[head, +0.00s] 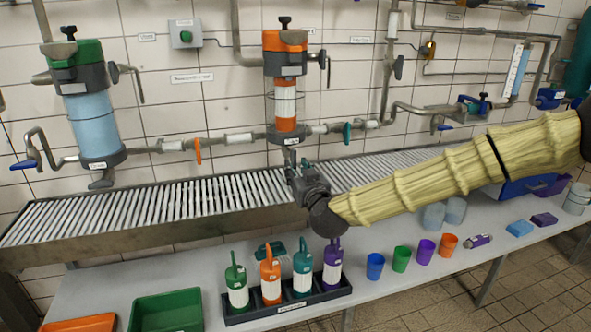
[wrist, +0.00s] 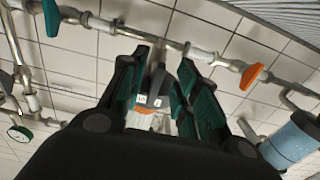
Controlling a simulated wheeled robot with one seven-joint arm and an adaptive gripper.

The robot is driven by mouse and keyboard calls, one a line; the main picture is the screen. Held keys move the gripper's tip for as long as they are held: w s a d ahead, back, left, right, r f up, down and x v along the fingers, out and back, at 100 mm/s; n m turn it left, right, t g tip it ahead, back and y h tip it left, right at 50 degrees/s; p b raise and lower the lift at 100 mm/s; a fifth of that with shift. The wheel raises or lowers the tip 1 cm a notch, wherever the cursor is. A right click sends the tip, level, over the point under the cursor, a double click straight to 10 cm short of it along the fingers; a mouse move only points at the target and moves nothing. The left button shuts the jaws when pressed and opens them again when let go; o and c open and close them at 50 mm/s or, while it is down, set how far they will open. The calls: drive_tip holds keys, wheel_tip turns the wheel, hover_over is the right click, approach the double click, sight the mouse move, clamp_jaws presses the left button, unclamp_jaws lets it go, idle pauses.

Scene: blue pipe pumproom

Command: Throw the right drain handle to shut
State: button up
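The right filter housing (head: 285,85), with an orange and clear body and dark base, hangs on the wall pipe above the slatted trough (head: 150,212). Its drain, under the base, is mostly hidden by my gripper (head: 294,166), so I cannot tell the drain handle's position. In the wrist view my gripper (wrist: 168,62) is open, its teal-padded fingers spread on either side of the labelled dark base (wrist: 155,100). A grey fitting shows between the fingers; contact is unclear. The left filter housing (head: 92,110) has a green cap and its own drain (head: 102,180).
An orange handle (head: 198,150) and a teal handle (head: 347,133) stand on the pipe either side of the right housing. Bottles in a black rack (head: 285,312), cups and bins stand on the table (head: 375,312) below. The trough runs beneath the pipes.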

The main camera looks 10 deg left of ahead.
sight(293, 158)
drive_tip(key=shift+x, duration=1.2)
clamp_jaws()
drive_tip(key=shift+s+a+r+m+p, duration=0.15)
drive_tip(key=shift+a+r+m, duration=0.2)
drive_tip(key=shift+m, duration=2.7)
drive_tip(key=shift+s+a+r+m+p, duration=0.2)
drive_tip(key=shift+r+m, duration=0.15)
drive_tip(key=shift+m, duration=2.65)
drive_tip(key=shift+s+a+r+m+p, duration=0.15)
drive_tip(key=shift+a+r+m, duration=0.2)
drive_tip(key=shift+m, duration=2.7)
